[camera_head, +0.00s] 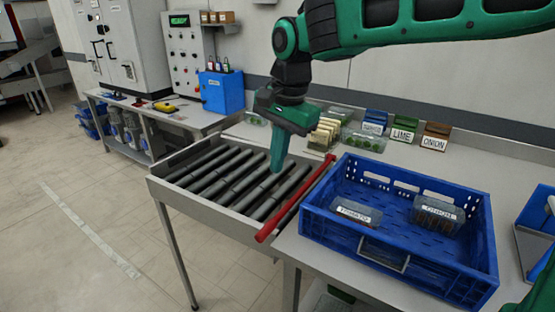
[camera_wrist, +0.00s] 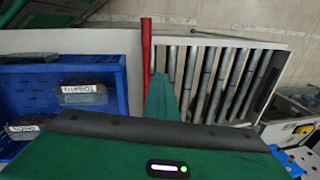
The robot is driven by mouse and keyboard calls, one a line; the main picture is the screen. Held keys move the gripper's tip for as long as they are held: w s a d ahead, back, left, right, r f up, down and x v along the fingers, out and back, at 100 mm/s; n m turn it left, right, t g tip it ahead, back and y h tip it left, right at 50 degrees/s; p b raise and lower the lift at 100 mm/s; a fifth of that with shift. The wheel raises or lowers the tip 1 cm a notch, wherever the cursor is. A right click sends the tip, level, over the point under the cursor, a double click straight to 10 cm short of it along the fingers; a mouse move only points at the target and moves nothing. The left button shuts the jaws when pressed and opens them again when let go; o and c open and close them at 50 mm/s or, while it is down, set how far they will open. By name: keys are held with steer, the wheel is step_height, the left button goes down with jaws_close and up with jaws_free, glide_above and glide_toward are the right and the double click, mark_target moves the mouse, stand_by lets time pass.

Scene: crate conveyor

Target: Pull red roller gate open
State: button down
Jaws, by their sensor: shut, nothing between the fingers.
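The red roller gate (camera_head: 297,197) is a long red bar lying across the right end of the roller conveyor (camera_head: 158,182), beside the blue crate. It also shows in the wrist view (camera_wrist: 146,50) as an upright red bar. My gripper (camera_head: 277,170) is green and points down over the rollers, left of the red bar. Its fingers are shut with nothing between them. In the wrist view, my gripper (camera_wrist: 161,80) is just right of the bar, with its tip close to it. I cannot tell whether they touch. Part of the bar's lower stretch is hidden by my gripper there.
A blue crate (camera_head: 395,257) holding labelled containers stands right of the gate. Behind are boxes labelled LIME (camera_head: 404,129) and ONION (camera_head: 435,136) and clear tubs. A blue box (camera_head: 222,93) stands at the back left. The floor left of the conveyor is clear.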

steer(key=c, duration=2.5)
jaws_free()
steer(key=o, duration=0.9)
steer(key=shift+r, duration=0.1)
steer(key=r, duration=0.7)
steer(key=d+r, duration=0.1)
steer(key=r, duration=0.2)
steer(key=shift+s+d+r, duration=0.1)
steer(key=shift+s+r, duration=0.05)
steer(key=shift+s, duration=0.25)
steer(key=shift+c, duration=0.6)
